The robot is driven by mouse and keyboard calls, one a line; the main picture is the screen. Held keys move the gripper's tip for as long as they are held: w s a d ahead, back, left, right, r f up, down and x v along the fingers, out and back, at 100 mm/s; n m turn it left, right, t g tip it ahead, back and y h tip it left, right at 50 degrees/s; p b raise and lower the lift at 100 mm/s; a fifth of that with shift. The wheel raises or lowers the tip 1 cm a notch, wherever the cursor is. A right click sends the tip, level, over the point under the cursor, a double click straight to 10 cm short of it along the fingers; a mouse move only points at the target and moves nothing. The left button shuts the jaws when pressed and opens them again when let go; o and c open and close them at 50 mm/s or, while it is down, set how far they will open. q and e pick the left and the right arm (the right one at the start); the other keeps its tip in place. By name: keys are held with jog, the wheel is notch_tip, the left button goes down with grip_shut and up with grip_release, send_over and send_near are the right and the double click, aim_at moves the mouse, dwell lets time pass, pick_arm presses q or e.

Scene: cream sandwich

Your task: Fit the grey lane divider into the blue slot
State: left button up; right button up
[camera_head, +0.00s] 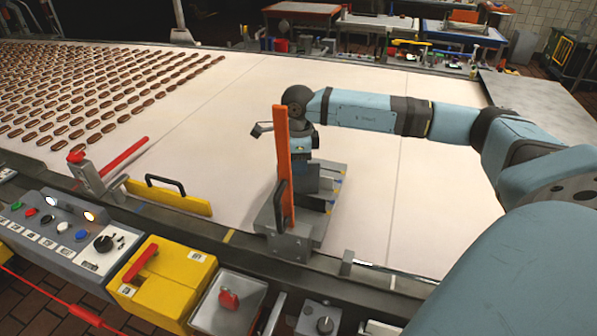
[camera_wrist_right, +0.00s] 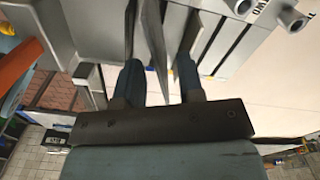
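A grey slotted fixture (camera_head: 318,226) stands at the near edge of the pale belt, behind an upright orange bar (camera_head: 284,165). Small blue marks show on its right side, one of them a blue mark (camera_head: 336,184). My right gripper (camera_wrist_right: 158,78) points at the fixture, its two fingers apart with a thin grey plate (camera_wrist_right: 154,45), likely the divider, between them. A gap shows beside the plate, so I see no firm grip. In the head view the fingertips are hard to make out among grey parts. My left gripper is in neither view.
Rows of brown biscuits (camera_head: 80,85) cover the belt's left side. A yellow plate with a black handle (camera_head: 170,197) and a red lever (camera_head: 122,160) stand left of the fixture. A control panel (camera_head: 60,232) and yellow box (camera_head: 160,285) line the front. Belt right of the fixture is clear.

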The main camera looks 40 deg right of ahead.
jog(key=shift+f, duration=0.4)
jog(key=shift+c, duration=0.4)
grip_shut()
jog(key=shift+r, duration=0.2)
